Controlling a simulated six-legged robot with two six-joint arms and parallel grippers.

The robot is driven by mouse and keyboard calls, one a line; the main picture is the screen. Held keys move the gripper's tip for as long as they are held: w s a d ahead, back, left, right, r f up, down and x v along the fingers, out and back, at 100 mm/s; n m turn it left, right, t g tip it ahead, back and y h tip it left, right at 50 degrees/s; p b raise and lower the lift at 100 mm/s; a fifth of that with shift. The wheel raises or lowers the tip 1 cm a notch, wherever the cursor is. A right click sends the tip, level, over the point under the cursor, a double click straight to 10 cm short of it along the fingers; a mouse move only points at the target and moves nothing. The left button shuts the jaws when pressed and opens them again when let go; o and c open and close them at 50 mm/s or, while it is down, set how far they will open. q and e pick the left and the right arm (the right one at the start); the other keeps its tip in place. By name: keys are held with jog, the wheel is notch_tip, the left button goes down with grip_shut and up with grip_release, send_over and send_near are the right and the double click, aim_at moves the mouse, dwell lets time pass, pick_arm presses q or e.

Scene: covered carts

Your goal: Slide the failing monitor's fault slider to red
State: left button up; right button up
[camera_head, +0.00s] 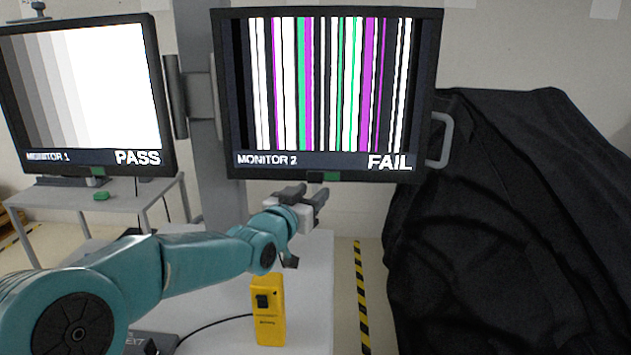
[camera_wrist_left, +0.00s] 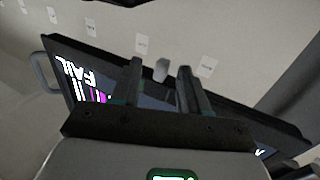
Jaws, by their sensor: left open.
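Monitor 2 (camera_head: 228,100) shows coloured vertical stripes and the word FAIL. A small slider strip (camera_head: 330,176) sits at the middle of its bottom edge, with green showing on its right part and a dark part on its left. My left gripper (camera_head: 318,192) is just below that strip, fingers pointing up and right. In the left wrist view monitor 2 (camera_wrist_left: 75,60) lies tilted behind the gripper (camera_wrist_left: 159,66), whose two fingers are apart. A small pale grey block (camera_wrist_left: 161,70) shows between the fingertips; I cannot tell whether they touch it. My right gripper is out of view.
Monitor 1 (camera_head: 160,90) at left shows grey bars and PASS, with a green strip (camera_head: 97,171) below. A yellow handheld device (camera_head: 268,325) stands on the white cart top below my arm. A black cover (camera_head: 500,220) drapes something large at right.

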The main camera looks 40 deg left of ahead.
aim_at(314, 191)
pick_arm(q)
jog(key=x, duration=0.3)
jog(key=shift+w+a+f+p, duration=0.1)
jog(key=shift+f+p, duration=0.05)
jog(key=shift+p, duration=0.15)
